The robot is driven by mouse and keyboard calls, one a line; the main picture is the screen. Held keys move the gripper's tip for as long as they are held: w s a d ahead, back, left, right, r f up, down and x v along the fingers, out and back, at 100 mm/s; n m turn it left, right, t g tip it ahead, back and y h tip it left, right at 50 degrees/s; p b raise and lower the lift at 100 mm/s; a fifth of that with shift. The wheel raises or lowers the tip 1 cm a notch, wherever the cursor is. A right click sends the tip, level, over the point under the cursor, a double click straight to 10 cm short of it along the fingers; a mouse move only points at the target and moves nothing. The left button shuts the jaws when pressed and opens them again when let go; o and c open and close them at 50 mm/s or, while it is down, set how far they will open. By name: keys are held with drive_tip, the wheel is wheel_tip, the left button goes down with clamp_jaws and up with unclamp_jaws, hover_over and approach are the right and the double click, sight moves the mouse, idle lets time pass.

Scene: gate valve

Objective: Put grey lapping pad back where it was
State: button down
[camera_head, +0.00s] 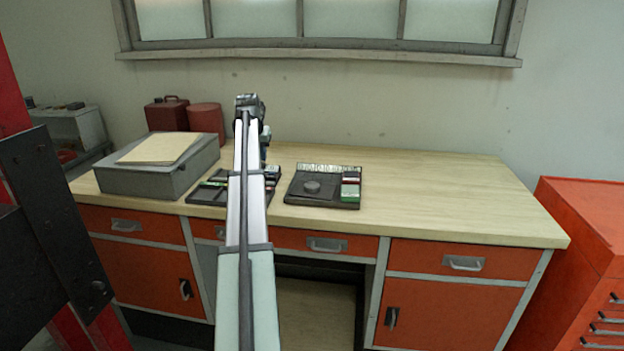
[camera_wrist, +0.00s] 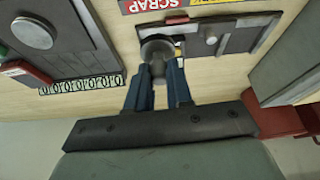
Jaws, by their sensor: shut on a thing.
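My gripper (camera_wrist: 158,82) has its blue fingers shut on a grey lapping pad (camera_wrist: 157,48), a round piece with a narrower grip between the fingertips. In the wrist view it overlaps the edge of a dark tray (camera_wrist: 235,36); I cannot tell whether it touches the tray. In the head view this tray (camera_head: 205,194) is left of centre, partly hidden by my arm. The fingers and pad are mostly hidden there too. A second dark tray (camera_head: 340,201) stands to its right with a flat grey disc (camera_head: 311,187) on it. The disc also shows in the wrist view (camera_wrist: 32,33).
A grey box (camera_head: 150,180) with a tan sheet on top stands left of the trays. Two dark red cans (camera_head: 205,118) stand behind it. Red and yellow labels, one reading SCRAP (camera_wrist: 150,4), lie by the tray. The right part of the wooden bench (camera_head: 450,195) is clear.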

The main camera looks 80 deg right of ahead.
drive_tip(key=s+d+r+m+g, duration=0.15)
drive_tip(key=s+d, duration=0.25)
drive_tip(key=s, duration=0.4)
drive_tip(key=s+d+r+m, duration=0.2)
drive_tip(key=s+d, duration=0.3)
drive_tip(key=s, duration=0.3)
drive_tip(key=shift+n, duration=0.25)
drive_tip(key=shift+s+a+f, duration=0.1)
drive_tip(key=shift+s+f, duration=0.05)
drive_tip(key=shift+f, duration=2.45)
drive_tip(key=shift+s+f, duration=0.15)
drive_tip(key=shift+f, duration=2.45)
drive_tip(key=shift+f, duration=0.1)
drive_tip(key=c, duration=1)
unclamp_jaws()
drive_tip(key=v, duration=1.2)
drive_tip(key=shift+s, duration=0.1)
